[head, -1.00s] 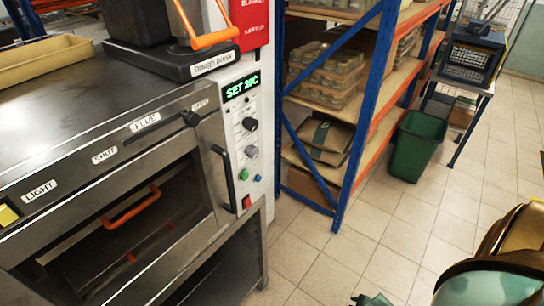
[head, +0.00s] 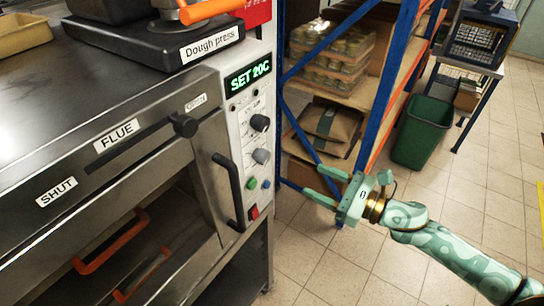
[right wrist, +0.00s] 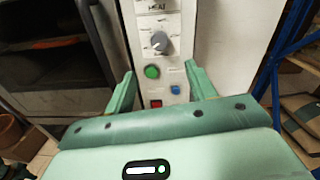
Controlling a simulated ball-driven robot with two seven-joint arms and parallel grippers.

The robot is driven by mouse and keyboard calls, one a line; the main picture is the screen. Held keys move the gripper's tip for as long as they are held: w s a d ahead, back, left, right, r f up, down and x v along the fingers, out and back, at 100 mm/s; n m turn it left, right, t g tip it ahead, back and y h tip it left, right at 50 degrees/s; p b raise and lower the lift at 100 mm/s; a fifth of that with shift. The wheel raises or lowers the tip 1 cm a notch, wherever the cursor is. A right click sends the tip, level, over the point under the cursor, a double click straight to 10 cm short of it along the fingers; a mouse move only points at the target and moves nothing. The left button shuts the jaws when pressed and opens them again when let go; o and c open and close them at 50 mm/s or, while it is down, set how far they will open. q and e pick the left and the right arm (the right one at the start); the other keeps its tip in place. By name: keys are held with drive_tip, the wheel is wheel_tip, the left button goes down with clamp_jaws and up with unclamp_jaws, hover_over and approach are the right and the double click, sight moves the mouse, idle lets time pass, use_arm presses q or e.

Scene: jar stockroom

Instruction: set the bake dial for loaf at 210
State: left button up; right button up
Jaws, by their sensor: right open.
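The oven's white control panel (head: 250,140) carries a green-lit display (head: 248,76) reading SET 20C. Below it sit a black knob (head: 260,122) and a grey knob (head: 261,156). In the right wrist view the grey knob (right wrist: 159,43) has a pale pointer line and a label above that seems to read HEAT. My right gripper (head: 313,181) is open and empty, to the right of the panel and apart from it. In the right wrist view its fingers (right wrist: 160,75) point toward the panel below the grey knob. My left gripper is not in view.
Below the knobs are a green button (right wrist: 152,72), a blue button (right wrist: 175,89) and a red switch (right wrist: 156,103). A black handle (head: 230,190) projects left of them. A blue-and-orange rack (head: 390,80) and a green bin (head: 423,132) stand right of the oven.

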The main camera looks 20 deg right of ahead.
drive_tip(key=p, duration=0.2)
approach(267, 159)
drive_tip(key=x, duration=0.9)
drive_tip(key=shift+w+p, duration=0.15)
drive_tip(key=shift+p, duration=0.15)
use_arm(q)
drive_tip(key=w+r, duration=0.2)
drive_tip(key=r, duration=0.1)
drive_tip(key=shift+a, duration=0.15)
use_arm(e)
drive_tip(key=shift+c, duration=0.4)
drive_tip(key=c, duration=0.9)
